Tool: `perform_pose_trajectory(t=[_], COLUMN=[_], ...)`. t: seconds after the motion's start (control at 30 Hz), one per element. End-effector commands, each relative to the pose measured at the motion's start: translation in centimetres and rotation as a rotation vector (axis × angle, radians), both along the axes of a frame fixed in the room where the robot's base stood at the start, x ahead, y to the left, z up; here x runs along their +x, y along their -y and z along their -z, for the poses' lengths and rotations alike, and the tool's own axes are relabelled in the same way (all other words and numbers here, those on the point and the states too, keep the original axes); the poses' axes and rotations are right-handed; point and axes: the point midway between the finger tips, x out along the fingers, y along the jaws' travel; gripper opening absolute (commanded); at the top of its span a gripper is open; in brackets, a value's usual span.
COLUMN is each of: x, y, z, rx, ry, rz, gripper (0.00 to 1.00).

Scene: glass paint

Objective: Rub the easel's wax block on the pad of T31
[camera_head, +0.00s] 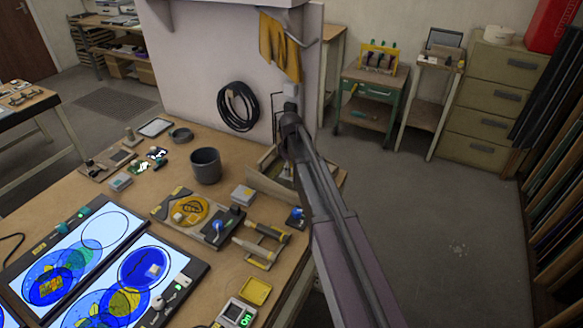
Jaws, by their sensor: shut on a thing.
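My arm reaches up from the lower right, and my gripper (290,107) is at its far end in front of the pale wall. It is small and dark here. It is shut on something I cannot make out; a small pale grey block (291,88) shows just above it. A lit easel panel (200,268) with painted glass lies at the lower left. A small pale block (153,269) sits on its blue disc; I cannot tell whether it is wax. Yellow-handled tools (252,250) lie in a rack on the bench. No T31 label or pad is readable.
The brown bench (140,205) holds a dark cup (205,165), an amber dish (182,212) and a yellow tray (256,290). A yellow cloth (280,48) and a coiled black cable (238,107) hang by the wall. Open floor (440,235) lies to the right.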

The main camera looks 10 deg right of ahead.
Motion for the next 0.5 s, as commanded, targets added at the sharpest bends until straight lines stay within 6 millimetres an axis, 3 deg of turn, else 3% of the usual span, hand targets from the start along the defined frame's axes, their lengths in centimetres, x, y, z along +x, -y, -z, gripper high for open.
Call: perform_pose_trajectory(t=[0.5], x=[-2.4], y=[-1.6], z=[0.2], rx=[0.000], ry=[0.000], rz=[0.000], gripper=[0.09])
